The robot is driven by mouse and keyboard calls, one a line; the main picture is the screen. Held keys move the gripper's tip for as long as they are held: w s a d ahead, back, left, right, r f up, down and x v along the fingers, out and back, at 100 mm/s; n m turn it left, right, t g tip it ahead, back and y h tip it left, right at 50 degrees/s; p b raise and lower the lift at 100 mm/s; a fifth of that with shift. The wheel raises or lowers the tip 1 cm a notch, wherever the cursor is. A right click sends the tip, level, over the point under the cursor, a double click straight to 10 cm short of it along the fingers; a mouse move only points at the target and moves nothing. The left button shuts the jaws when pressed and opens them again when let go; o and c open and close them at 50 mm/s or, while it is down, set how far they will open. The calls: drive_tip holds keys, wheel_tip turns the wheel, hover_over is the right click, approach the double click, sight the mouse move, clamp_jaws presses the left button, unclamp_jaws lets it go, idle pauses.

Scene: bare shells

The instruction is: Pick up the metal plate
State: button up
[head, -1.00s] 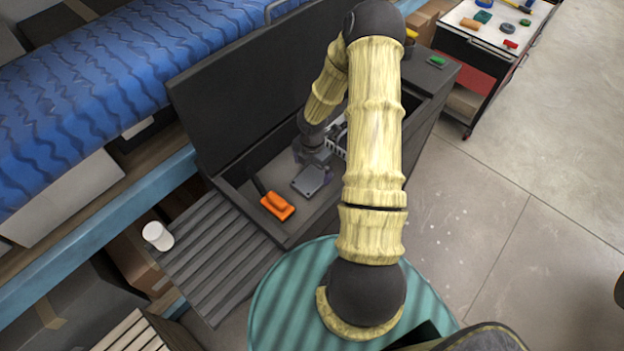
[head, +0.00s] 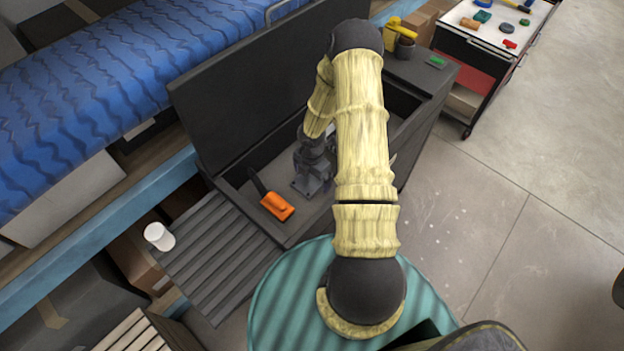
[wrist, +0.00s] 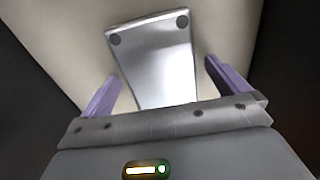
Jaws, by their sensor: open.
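The metal plate (wrist: 157,62) is a shiny grey, tapered piece with two dark round spots at its far corners. In the wrist view it lies on the pale floor of the open dark box (head: 228,186). My gripper (wrist: 160,88) is open, with one purple finger on each side of the plate and a gap to each. The plate's near end is hidden behind the gripper body. In the head view my gripper (head: 311,186) is low inside the box and covers most or all of the plate.
An orange-handled tool (head: 276,206) lies in the box, left of my gripper. The box's raised lid (head: 240,85) stands behind, and dark walls flank the gripper. A slatted grey surface (head: 220,260) with a white cup (head: 159,237) is at left.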

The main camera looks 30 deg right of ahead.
sight(312, 178)
drive_tip(key=c, duration=1.3)
wheel_tip(312, 178, up, 10)
